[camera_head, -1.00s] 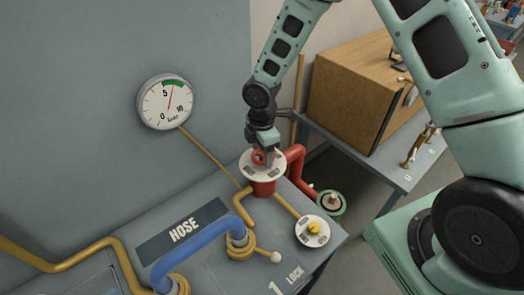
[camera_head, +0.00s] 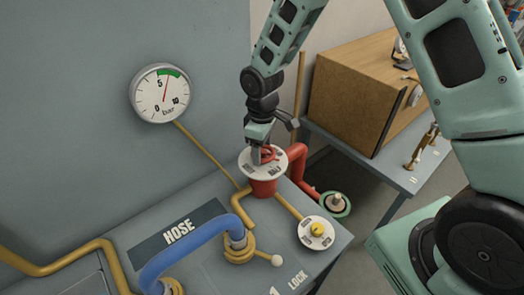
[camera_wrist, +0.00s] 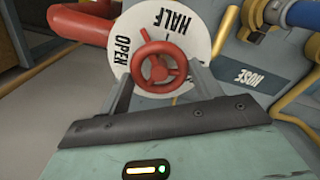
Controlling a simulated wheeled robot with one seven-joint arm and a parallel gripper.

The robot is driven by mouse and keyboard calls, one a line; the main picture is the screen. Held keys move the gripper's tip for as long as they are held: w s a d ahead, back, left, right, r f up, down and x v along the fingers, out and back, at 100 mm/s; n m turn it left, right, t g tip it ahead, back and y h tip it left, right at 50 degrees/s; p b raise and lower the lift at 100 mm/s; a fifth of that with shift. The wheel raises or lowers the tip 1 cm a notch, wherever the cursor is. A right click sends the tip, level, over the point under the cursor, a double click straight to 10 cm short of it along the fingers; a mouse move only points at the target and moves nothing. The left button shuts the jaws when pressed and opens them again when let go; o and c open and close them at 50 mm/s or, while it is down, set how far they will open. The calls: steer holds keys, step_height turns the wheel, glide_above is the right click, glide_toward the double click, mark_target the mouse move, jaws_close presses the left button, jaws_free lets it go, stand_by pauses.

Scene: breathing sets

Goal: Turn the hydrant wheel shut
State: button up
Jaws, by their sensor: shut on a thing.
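The red hydrant wheel (camera_head: 269,154) sits on top of a red hydrant body (camera_head: 263,187) with a round white dial plate (camera_head: 281,162). My gripper (camera_head: 262,155) reaches down from above and is shut on the wheel. In the wrist view its fingers (camera_wrist: 163,88) stand on either side of the wheel. The rest of the dial's marks are hidden or unclear.
A pressure gauge (camera_head: 160,93) on the wall reads a little above 5 bar. A blue hose (camera_head: 195,250), a yellow knob on a white plate (camera_head: 317,230) and yellow pipes share the grey bench. A wooden box (camera_head: 355,90) stands on a table behind right.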

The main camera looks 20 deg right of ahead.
steer(key=m+b, duration=0.1)
steer(key=m, duration=0.2)
steer(key=shift+m, duration=0.4)
steer(key=m+b, duration=0.1)
steer(key=m, duration=0.2)
steer(key=shift+w+m, duration=0.1)
steer(key=shift+m, duration=0.2)
steer(key=m, duration=0.3)
steer(key=shift+d+m+b, duration=0.15)
steer(key=shift+m+b, duration=0.15)
steer(key=m, duration=0.3)
steer(key=shift+r+m, duration=0.1)
steer(key=shift+m, duration=0.2)
steer(key=m+p, duration=0.2)
steer(key=m, duration=0.4)
steer(key=shift+d+p, duration=0.1)
steer(key=shift+p, duration=0.2)
steer(key=shift+m+p, duration=1.3)
steer(key=shift+m, duration=1.5)
steer(key=o, duration=1)
